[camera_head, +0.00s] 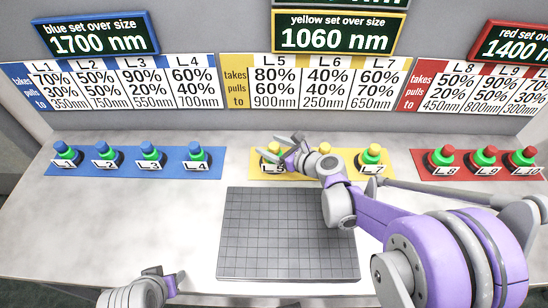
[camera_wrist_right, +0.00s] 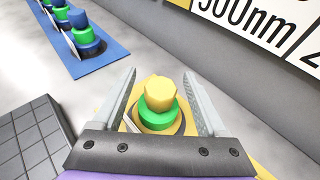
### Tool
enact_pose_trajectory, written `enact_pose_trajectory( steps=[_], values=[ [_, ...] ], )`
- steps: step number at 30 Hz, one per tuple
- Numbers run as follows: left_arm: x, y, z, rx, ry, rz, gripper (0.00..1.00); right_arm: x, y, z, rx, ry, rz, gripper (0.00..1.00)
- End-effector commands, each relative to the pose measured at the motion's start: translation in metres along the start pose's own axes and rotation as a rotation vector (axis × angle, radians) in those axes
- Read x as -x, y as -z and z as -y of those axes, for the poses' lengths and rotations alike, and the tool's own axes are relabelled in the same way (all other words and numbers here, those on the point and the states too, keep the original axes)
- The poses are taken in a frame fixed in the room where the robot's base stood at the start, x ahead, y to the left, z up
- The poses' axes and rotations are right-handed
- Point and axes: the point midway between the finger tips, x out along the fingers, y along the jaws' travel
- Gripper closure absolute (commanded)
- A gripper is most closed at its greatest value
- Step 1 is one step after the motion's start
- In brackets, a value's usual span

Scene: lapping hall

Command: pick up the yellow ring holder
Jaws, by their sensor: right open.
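Yellow-topped holders with green rings stand on the yellow mat (camera_head: 343,176). The one labelled L5 (camera_head: 273,150) is at the left end and the one labelled L7 (camera_head: 372,155) is at the right end. A third yellow top (camera_head: 324,148) shows between them, mostly hidden by my right arm. My right gripper (camera_head: 277,147) is open at the L5 holder. In the right wrist view a yellow-topped holder (camera_wrist_right: 159,97) stands upright between its two spread fingers (camera_wrist_right: 160,78). My left gripper (camera_head: 172,285) is at the lower left, partly in view and away from the holders.
A blue mat (camera_head: 130,172) with several blue-topped holders lies at the left. A red mat (camera_head: 440,173) with red-topped holders lies at the right. A dark gridded plate (camera_head: 285,235) lies in front of the yellow mat. The wall with signs rises behind.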

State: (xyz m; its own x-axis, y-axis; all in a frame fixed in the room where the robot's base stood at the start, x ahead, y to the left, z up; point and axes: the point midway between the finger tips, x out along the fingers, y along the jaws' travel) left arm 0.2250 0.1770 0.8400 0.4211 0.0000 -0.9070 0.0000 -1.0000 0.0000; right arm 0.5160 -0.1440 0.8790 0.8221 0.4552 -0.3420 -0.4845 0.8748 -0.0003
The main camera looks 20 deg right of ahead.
Motion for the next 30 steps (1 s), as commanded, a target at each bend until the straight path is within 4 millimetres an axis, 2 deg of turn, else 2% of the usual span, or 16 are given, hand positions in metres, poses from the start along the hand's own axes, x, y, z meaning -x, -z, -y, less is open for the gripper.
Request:
enact_pose_trajectory(
  steps=[4,13,25,30],
  values=[
    [-0.001,0.000,0.000,0.000,0.000,0.000,0.50,-0.019,0.000,0.000,0.000,-0.001,0.000,0.24],
    [-0.001,0.000,0.000,0.000,0.000,0.000,0.50,-0.022,0.000,0.000,0.000,0.000,0.000,0.26],
    [-0.001,0.000,0.000,0.000,0.000,0.000,0.50,-0.021,0.000,0.000,0.000,0.001,0.000,0.98],
    [-0.001,0.000,0.000,0.000,0.000,0.000,0.50,-0.021,0.000,0.000,0.000,0.001,0.000,1.00]
  ],
)
